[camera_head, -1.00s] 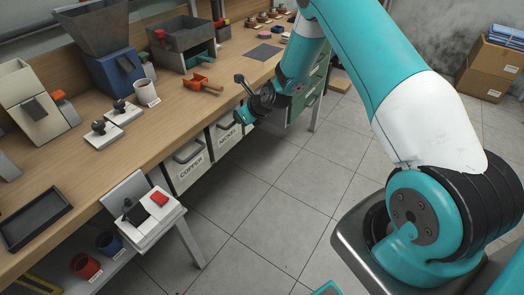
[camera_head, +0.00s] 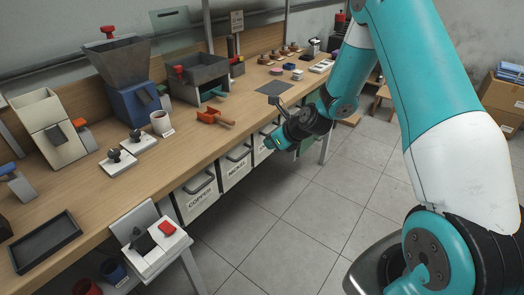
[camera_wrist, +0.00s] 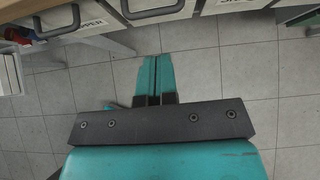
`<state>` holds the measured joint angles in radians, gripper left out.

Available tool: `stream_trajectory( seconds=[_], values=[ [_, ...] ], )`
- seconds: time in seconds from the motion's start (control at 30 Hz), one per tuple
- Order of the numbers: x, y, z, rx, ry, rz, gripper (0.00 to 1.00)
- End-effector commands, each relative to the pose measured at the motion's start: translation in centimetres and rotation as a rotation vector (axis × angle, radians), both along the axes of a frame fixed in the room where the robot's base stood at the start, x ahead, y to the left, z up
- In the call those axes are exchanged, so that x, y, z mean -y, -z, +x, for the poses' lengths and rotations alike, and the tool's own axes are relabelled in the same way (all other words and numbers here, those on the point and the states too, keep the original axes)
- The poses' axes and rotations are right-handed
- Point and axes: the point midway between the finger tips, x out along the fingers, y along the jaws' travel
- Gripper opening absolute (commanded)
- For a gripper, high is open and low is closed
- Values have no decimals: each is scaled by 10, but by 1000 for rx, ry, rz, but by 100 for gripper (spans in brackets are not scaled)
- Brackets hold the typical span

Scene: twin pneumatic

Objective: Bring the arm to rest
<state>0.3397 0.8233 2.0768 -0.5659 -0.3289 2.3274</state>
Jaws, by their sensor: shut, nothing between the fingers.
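My arm reaches down from the top right in the head view. My gripper (camera_head: 272,143) is at its end, in the air in front of the workbench edge, above the floor and near the bins under the bench. In the wrist view my gripper (camera_wrist: 158,75) shows its two teal fingers side by side, shut and empty, with grey floor tiles beneath them. Nothing touches the fingers.
Cardboard boxes (camera_head: 505,95) stand at the back right. The middle floor (camera_head: 300,215) is clear.

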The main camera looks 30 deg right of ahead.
Motion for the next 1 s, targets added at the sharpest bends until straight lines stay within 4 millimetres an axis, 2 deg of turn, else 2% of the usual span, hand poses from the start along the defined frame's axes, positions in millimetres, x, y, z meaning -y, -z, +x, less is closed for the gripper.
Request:
stream_trajectory(
  seconds=[0.1, 0.33, 0.47, 0.57, 0.67, 0.8, 0.9, 1.0],
  values=[
    [4, -12, -7, 2, 1, -1, 0],
    [4, -19, -11, -1, -4, -1, 0],
    [-8, -30, -14, 16, -84, -47, 0],
    [-37, -57, -25, 58, -299, -167, 0],
    [-78, -93, -51, 139, -638, -349, 0],
    [-132, -141, -107, 305, -1184, -610, 0],
    [-159, -168, -156, 455, -1570, -773, 0],
    [-177, -190, -208, 630, -1944, -908, 0]
  ],
)
